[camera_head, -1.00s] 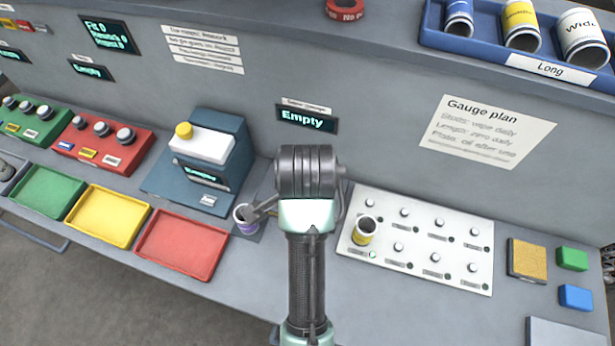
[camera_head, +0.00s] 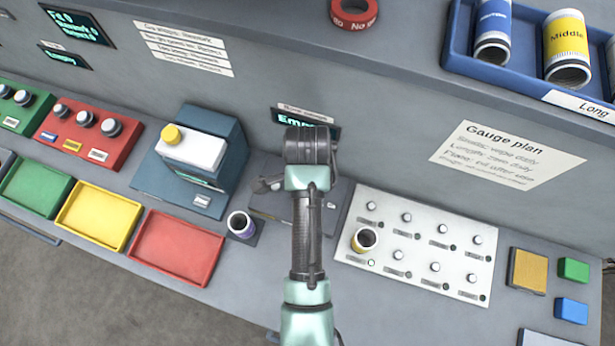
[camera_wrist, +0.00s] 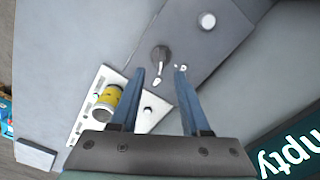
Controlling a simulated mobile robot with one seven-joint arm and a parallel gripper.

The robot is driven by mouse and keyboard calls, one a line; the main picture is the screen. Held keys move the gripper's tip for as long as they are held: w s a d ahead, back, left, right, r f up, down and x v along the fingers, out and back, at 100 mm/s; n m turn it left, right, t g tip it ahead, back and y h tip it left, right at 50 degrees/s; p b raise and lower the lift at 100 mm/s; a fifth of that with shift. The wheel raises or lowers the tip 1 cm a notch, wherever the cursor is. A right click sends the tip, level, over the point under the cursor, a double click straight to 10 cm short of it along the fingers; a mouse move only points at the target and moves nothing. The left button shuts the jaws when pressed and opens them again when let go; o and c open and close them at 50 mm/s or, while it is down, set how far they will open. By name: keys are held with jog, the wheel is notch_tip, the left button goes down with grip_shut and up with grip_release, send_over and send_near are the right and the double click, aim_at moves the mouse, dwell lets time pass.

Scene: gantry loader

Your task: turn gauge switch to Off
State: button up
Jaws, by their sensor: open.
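A dark grey knob (camera_wrist: 161,54), which appears to be the gauge switch, sits on a dark grey plate (camera_wrist: 185,38) in the wrist view. Its narrow end points down the picture, and small white marks lie near it; I cannot read them. My gripper (camera_wrist: 158,72) is open, with its two blue fingers apart and nothing between them. The fingertips appear just below the knob in the picture, one to each side; the height gap is unclear. In the head view the plate (camera_head: 270,203) is partly covered by my arm, and the knob is hidden.
A white board (camera_head: 400,215) with several pegs and a yellow cup (camera_head: 364,240) lies right of the plate. A purple-banded cup (camera_head: 241,224) stands to its left. An "Empty" display (camera_head: 290,117) is on the wall behind. A white round piece (camera_wrist: 207,20) is on the plate.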

notch_tip(320, 180, down, 7)
jog(key=shift+w+r, duration=0.1)
dwell(0.3)
grip_shut()
